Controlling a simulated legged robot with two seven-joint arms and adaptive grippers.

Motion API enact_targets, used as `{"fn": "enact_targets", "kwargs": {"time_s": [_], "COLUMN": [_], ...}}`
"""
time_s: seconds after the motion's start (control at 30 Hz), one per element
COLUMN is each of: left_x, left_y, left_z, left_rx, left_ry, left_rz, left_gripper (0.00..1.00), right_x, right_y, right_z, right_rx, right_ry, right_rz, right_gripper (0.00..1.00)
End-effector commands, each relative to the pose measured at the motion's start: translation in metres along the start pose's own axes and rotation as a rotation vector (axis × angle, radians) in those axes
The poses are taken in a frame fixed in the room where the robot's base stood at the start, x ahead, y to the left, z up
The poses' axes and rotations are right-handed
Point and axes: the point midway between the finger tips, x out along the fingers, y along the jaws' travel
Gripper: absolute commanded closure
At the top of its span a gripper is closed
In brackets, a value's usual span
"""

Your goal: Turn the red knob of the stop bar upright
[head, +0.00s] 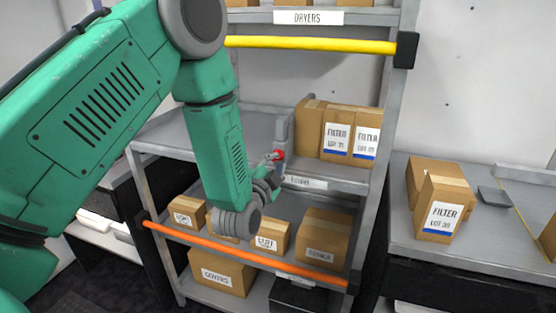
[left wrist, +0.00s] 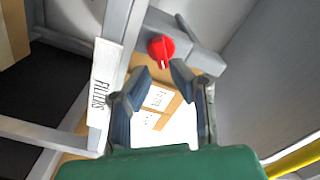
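The red knob (head: 279,155) sits at the front end of the grey stop bar (head: 283,130) on the middle shelf, beside the filter boxes. In the left wrist view the knob (left wrist: 161,46) is round with a raised grip and a small pale mark low on it. It is mounted on the grey bar (left wrist: 196,55). My left gripper (head: 272,165) is close in front of the knob, partly hidden by its own wrist. In the left wrist view its two fingers (left wrist: 161,76) are apart with nothing between them, just short of the knob. My right gripper is out of view.
Filter boxes (head: 337,132) stand right of the stop bar. A shelf label (left wrist: 103,82) is left of the fingers. An orange bar (head: 245,255) crosses the lower shelf and a yellow bar (head: 310,45) the upper one. The middle shelf's left part (head: 185,132) is clear.

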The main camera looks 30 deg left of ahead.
Motion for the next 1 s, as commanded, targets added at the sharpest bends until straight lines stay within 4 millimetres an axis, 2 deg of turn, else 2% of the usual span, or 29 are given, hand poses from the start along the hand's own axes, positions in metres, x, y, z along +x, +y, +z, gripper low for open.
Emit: {"fn": "enact_targets", "kwargs": {"time_s": [0.2, 0.5, 0.53, 0.57, 0.6, 1.0], "left_x": [0.021, 0.023, 0.023, 0.023, 0.023, 0.021], "left_y": [-0.001, -0.001, -0.001, 0.0, 0.0, 0.0], "left_z": [0.006, 0.006, 0.006, 0.006, 0.005, -0.001], "left_rx": [-0.005, -0.004, -0.004, -0.004, -0.003, -0.039], "left_ry": [-0.003, -0.003, -0.003, -0.004, -0.004, 0.006], "left_rz": [0.001, 0.002, 0.002, 0.002, 0.002, 0.003], "left_gripper": [0.81, 0.81, 0.86, 0.96, 1.0, 1.0], "right_x": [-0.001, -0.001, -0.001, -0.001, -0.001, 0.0], "right_y": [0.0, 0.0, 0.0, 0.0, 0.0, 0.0], "right_z": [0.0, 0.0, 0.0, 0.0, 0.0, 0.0], "right_rx": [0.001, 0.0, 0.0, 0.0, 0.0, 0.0], "right_ry": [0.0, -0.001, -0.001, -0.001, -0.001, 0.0], "right_rz": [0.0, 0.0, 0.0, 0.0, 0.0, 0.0], "right_gripper": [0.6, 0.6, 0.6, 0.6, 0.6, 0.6]}}
